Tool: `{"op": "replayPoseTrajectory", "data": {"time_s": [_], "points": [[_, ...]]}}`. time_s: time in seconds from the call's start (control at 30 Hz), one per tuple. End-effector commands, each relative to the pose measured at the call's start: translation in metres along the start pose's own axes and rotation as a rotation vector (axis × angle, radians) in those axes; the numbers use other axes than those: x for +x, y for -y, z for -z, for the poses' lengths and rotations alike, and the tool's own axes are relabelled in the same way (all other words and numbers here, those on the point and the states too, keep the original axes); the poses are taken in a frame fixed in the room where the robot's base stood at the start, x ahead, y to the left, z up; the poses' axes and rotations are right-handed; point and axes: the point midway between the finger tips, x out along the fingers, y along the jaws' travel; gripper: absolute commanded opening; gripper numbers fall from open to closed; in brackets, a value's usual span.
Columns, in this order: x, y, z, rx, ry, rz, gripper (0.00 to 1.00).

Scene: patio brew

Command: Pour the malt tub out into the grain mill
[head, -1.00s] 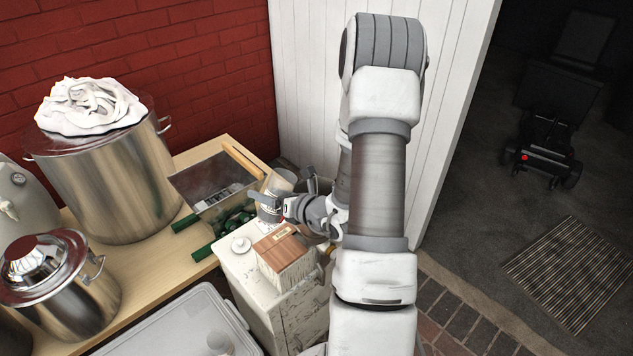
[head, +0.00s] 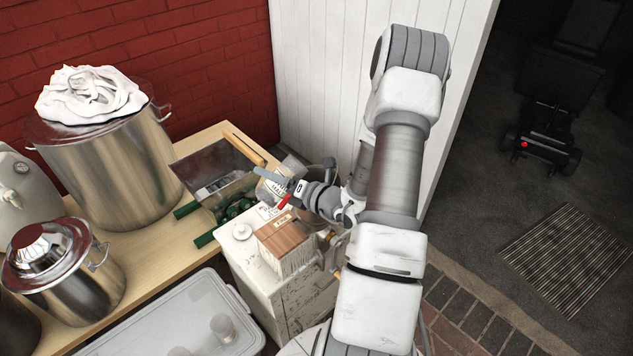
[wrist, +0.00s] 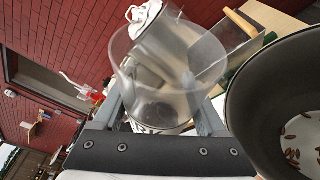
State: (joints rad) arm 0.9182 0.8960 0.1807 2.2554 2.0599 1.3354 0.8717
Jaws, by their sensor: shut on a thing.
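The malt tub (head: 272,188) is a clear tub with a white label. My gripper (head: 287,192) is shut on it, above the far end of the white cabinet in the head view. In the wrist view the tub (wrist: 165,85) sits between my fingers, its walls see-through; I see no grain in it. A dark round hopper (wrist: 262,95), apparently the grain mill's, is just right of the tub in the wrist view. Several brown grains (wrist: 291,153) lie at its bottom. In the head view my arm and gripper hide most of the mill.
A wooden-topped block (head: 283,238) stands on the white cabinet (head: 255,275). A metal bin (head: 212,170) and green bottles (head: 235,208) are to the left. A big steel pot (head: 110,170) and a smaller one (head: 65,270) stand on the wooden table (head: 150,245). A lidded clear crate (head: 175,315) is in front.

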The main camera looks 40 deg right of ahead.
Motion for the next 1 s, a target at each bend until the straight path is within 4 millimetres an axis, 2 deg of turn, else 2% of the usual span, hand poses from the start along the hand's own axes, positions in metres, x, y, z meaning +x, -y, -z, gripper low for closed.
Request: {"op": "replayPoseTrajectory", "data": {"time_s": [0.3,0.6,1.0], "points": [[-0.001,-0.011,-0.007,0.145,0.024,-0.059,0.19],[-0.001,-0.005,-0.003,0.283,0.046,-0.117,0.19],[-0.011,-0.012,-0.030,0.468,0.077,-0.192,0.19]]}}
